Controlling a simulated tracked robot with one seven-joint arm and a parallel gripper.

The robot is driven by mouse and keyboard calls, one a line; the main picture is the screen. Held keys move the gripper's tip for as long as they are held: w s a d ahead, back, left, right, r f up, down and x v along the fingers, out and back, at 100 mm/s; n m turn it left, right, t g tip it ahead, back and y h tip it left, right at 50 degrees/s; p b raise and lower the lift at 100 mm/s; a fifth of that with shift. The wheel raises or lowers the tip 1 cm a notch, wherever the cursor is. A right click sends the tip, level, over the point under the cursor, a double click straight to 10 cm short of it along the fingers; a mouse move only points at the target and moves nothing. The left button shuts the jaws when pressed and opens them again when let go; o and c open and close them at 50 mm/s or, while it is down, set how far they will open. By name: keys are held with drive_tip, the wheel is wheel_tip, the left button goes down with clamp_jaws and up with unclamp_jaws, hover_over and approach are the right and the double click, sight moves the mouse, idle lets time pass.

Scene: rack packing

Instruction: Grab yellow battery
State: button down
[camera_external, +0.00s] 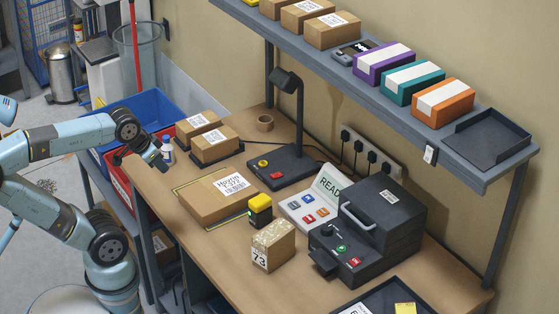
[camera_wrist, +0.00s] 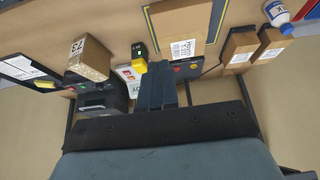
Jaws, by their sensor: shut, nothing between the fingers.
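The yellow battery (camera_external: 260,207), a block with a yellow top and a dark body, stands on the workbench between the large labelled carton and the white button panel. In the wrist view the battery (camera_wrist: 139,52) shows just beyond and left of the fingertips. My gripper (camera_external: 159,163) is at the left end of the bench, well apart from the battery. Its dark fingers (camera_wrist: 157,68) are shut with nothing between them.
A white-and-blue bottle (camera_external: 167,152) is close beside my gripper. A large carton (camera_external: 217,196) lies between gripper and battery. A box marked 73 (camera_external: 272,247), a button panel (camera_external: 303,211) and a black machine (camera_external: 378,222) surround the battery. A shelf (camera_external: 462,156) overhangs the back.

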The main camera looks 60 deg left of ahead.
unclamp_jaws()
idle(0.9)
